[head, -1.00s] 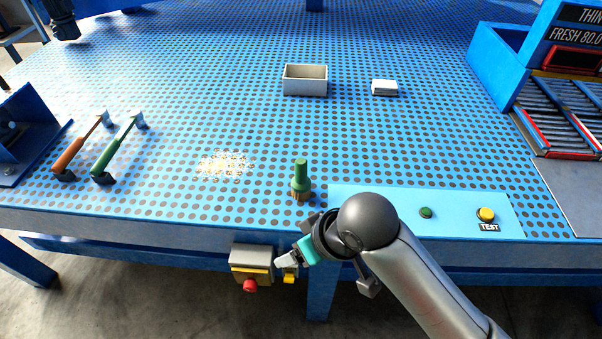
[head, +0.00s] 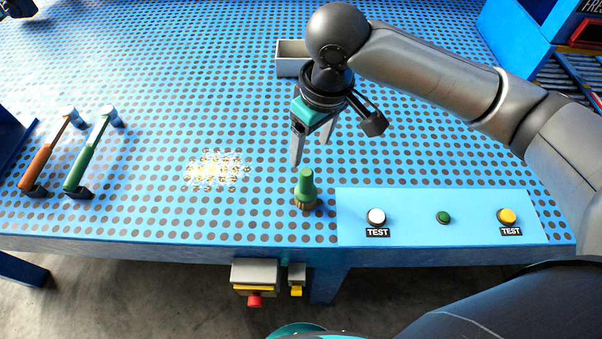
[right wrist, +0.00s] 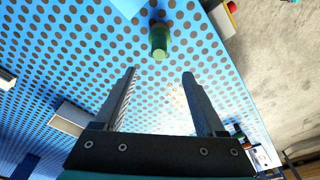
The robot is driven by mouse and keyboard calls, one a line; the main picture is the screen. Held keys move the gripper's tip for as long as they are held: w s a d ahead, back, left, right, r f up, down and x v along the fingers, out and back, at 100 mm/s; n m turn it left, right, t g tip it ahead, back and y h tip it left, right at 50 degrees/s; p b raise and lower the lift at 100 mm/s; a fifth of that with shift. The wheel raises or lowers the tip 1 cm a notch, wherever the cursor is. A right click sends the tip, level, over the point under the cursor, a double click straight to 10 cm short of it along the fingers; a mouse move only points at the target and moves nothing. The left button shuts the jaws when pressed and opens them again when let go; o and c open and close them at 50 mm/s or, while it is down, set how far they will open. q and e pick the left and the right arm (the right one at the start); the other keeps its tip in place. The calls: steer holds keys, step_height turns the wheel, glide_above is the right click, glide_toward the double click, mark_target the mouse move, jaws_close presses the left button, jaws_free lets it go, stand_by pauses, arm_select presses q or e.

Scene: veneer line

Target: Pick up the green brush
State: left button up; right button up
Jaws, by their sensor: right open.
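The green brush (head: 306,187) stands upright on the perforated blue table, bristles down, near the front edge and left of the light blue button panel. My right gripper (head: 311,154) is open and empty, its fingers pointing down just above and behind the brush. In the right wrist view the brush (right wrist: 159,41) shows beyond the open fingertips (right wrist: 160,72), roughly centred between them and apart from both. My left gripper is not in view.
The button panel (head: 407,208) lies right of the brush. A pale pile of bits (head: 216,170) is to its left. Orange (head: 42,157) and green (head: 87,157) handled tools lie farther left. A whitish box (head: 290,58) stands behind my arm.

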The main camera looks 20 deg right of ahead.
mark_target(306, 173)
step_height(306, 173, down, 5)
steer(key=shift+a+f+b, duration=0.15)
steer(key=shift+b, duration=0.25)
steer(key=f, duration=0.3)
steer(key=shift+w+a+f, duration=0.15)
steer(key=shift+w+f, duration=0.15)
steer(key=shift+f, duration=0.1)
steer(key=shift+w+f, duration=0.1)
steer(key=shift+f, duration=0.3)
steer(key=f, duration=0.3)
steer(key=f+b, duration=0.1)
steer(key=shift+w+f, duration=0.35)
steer(key=shift+f, duration=0.05)
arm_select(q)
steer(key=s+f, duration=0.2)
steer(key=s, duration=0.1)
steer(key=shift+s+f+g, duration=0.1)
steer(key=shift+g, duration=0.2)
arm_select(e)
steer(key=shift+c, duration=0.4)
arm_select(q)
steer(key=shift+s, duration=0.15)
arm_select(e)
jaws_close()
